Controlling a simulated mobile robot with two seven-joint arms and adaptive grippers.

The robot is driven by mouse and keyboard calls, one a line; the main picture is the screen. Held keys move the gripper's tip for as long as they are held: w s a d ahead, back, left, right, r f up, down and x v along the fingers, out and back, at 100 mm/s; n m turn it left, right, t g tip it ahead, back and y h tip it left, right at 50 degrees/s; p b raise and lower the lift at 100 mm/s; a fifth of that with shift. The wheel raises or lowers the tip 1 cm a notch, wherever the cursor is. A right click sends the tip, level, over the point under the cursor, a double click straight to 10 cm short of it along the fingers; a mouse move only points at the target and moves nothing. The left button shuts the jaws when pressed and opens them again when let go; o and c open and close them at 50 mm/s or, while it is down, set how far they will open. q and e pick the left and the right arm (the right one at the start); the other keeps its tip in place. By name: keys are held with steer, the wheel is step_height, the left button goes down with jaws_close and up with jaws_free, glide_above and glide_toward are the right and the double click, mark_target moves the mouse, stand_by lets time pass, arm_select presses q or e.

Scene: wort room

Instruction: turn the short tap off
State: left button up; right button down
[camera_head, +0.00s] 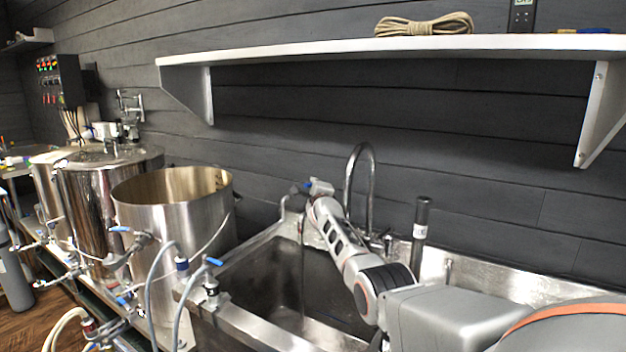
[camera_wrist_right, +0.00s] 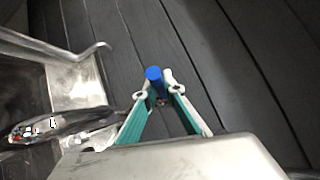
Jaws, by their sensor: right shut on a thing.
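The short tap stands at the back left of the sink, with its blue handle (camera_head: 307,186) by the wall. A thin stream of water (camera_head: 302,240) seems to run below it into the basin. My right gripper (camera_head: 319,187) reaches over the sink from the right to this handle. In the right wrist view the blue handle (camera_wrist_right: 153,73) sits between the fingertips of my right gripper (camera_wrist_right: 159,91), which is shut on it. The tap's body is largely hidden by the gripper in the head view. My left gripper is not in view.
A tall gooseneck tap (camera_head: 370,165) stands just right of my gripper, close to my arm. A black cylinder (camera_head: 421,218) is upright behind the sink (camera_head: 262,312). Steel kettles (camera_head: 172,205) with valves and hoses are at left. A white shelf (camera_head: 330,47) overhangs the wall.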

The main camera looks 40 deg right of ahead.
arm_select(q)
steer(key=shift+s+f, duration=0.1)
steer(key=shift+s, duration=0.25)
arm_select(e)
steer(key=shift+d+r, duration=0.1)
steer(key=shift+r, duration=0.15)
steer(key=c, duration=2.1)
jaws_free()
steer(key=shift+s+f, duration=0.1)
steer(key=shift+s, duration=0.05)
steer(key=shift+c, duration=0.2)
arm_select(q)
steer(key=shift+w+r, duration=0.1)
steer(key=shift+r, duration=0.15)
arm_select(e)
steer(key=shift+f, duration=0.1)
